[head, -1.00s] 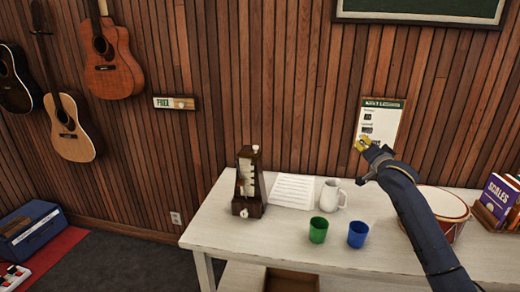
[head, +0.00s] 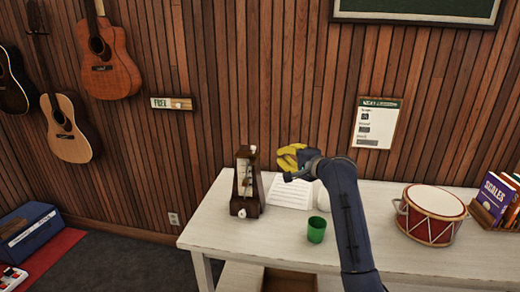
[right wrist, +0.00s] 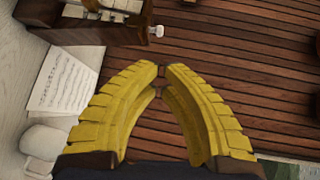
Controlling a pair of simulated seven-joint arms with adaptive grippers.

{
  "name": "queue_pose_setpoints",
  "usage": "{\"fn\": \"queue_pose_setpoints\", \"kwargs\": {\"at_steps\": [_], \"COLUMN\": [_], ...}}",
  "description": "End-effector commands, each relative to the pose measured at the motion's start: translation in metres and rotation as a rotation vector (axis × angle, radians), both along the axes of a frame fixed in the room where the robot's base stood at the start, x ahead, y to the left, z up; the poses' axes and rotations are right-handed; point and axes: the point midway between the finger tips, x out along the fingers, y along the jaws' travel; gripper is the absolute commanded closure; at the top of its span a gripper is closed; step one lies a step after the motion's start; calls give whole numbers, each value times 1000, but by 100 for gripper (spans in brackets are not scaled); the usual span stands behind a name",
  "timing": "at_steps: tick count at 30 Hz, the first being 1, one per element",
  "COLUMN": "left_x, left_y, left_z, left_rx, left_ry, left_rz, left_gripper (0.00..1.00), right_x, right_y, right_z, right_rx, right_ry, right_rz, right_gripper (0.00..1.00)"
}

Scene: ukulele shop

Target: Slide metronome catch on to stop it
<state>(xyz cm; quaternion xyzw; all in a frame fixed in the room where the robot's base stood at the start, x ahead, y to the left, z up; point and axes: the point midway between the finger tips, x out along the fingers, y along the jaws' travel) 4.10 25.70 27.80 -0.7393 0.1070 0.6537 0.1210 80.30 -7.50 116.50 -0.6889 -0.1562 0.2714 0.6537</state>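The metronome (head: 240,204) is a dark wooden pyramid with a pale scale, standing upright near the left end of the white table. A small white knob (head: 253,149) shows at its top and another (head: 241,213) low on its front. My right gripper (head: 281,168) has yellow fingers and hovers to the right of the metronome, apart from it. In the right wrist view the metronome (right wrist: 98,30) lies at the upper left, with a white knob (right wrist: 156,31) at its end. There the yellow fingertips (right wrist: 161,75) meet with nothing between them. My left gripper is not in view.
A music sheet (head: 284,193) lies behind the gripper on the table (head: 218,232). A green cup (head: 316,230) stands near the front, and a white mug (head: 322,198) is partly hidden by my arm. A drum (head: 432,216) and books (head: 494,196) stand right.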

Motion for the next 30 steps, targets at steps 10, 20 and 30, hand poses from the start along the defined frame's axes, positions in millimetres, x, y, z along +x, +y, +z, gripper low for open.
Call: {"fn": "queue_pose_setpoints", "kwargs": {"at_steps": [10, 20, 30], "left_x": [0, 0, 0], "left_y": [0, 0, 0], "left_z": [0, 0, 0], "left_rx": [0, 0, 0], "left_ry": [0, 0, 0], "left_rz": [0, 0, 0], "left_gripper": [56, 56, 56], "right_x": [2, 33, 75], "right_y": [1, 23, 53], "right_z": [0, -7, -16], "right_rx": [0, 0, 0], "right_ry": [0, 1, 1], "right_rz": [-1, 0, -1], "right_gripper": [100, 100, 100]}}
